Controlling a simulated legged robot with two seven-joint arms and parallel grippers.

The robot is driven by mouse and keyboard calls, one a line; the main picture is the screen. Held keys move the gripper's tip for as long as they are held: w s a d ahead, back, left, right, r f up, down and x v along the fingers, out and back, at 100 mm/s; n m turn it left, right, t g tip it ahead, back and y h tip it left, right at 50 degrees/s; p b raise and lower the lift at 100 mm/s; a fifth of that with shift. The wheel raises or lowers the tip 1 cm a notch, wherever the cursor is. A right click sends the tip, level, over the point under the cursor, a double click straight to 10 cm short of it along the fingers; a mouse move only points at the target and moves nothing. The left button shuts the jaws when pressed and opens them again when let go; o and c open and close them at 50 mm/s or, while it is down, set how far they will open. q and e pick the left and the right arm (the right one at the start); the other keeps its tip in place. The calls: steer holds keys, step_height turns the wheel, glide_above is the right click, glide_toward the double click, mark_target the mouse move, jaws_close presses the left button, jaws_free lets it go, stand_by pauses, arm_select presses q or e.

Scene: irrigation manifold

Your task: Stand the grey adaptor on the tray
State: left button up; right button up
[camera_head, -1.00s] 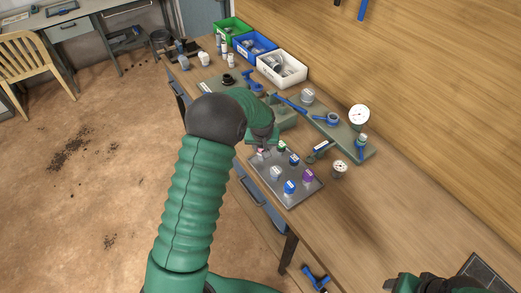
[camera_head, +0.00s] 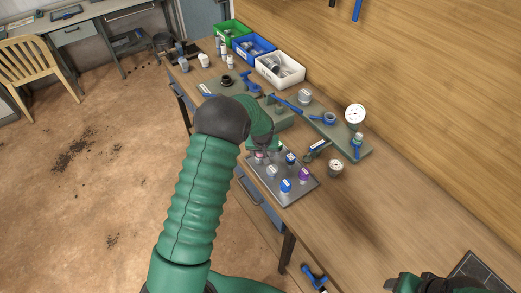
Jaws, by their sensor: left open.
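A grey metal tray (camera_head: 302,190) lies on the bench and holds several small fittings. Among them are a grey one (camera_head: 271,173), a blue one (camera_head: 286,186), a purple one (camera_head: 304,175) and a dark blue one (camera_head: 291,158). The grey one may be the adaptor; I cannot tell for sure. My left gripper (camera_head: 264,153) is open over the far left part of the tray, and a pink fitting shows partly beneath it. Its fingers are small and partly hidden by the wrist. My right gripper (camera_head: 420,284) shows only in part at the bottom right.
A pale round fitting (camera_head: 336,168) stands on the bench right of the tray. A green board (camera_head: 340,135) carries blue-handled parts and a gauge (camera_head: 355,114). White (camera_head: 280,70), blue and green bins stand at the back.

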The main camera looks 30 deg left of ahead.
arm_select(q)
steer(key=s+a+b+v, duration=0.1)
steer(key=a+v, duration=0.1)
steer(key=v, duration=0.9)
steer(key=s+d+m+h, duration=0.1)
steer(key=s+d+m, duration=0.2)
steer(key=s+d, duration=0.5)
steer(key=s+d+m+h, duration=0.1)
steer(key=s+d+m, duration=0.2)
steer(key=s+d, duration=0.5)
steer(key=shift+s+g, duration=0.4)
steer(key=shift+s, duration=1.85)
arm_select(e)
steer(key=shift+s+a+f, duration=0.1)
steer(key=shift+a+f, duration=0.15)
steer(key=shift+f, duration=0.25)
arm_select(q)
steer(key=shift+w+f, duration=0.15)
steer(key=shift+f, duration=0.1)
arm_select(e)
steer(key=shift+a, duration=0.15)
arm_select(q)
steer(key=shift+a, duration=0.1)
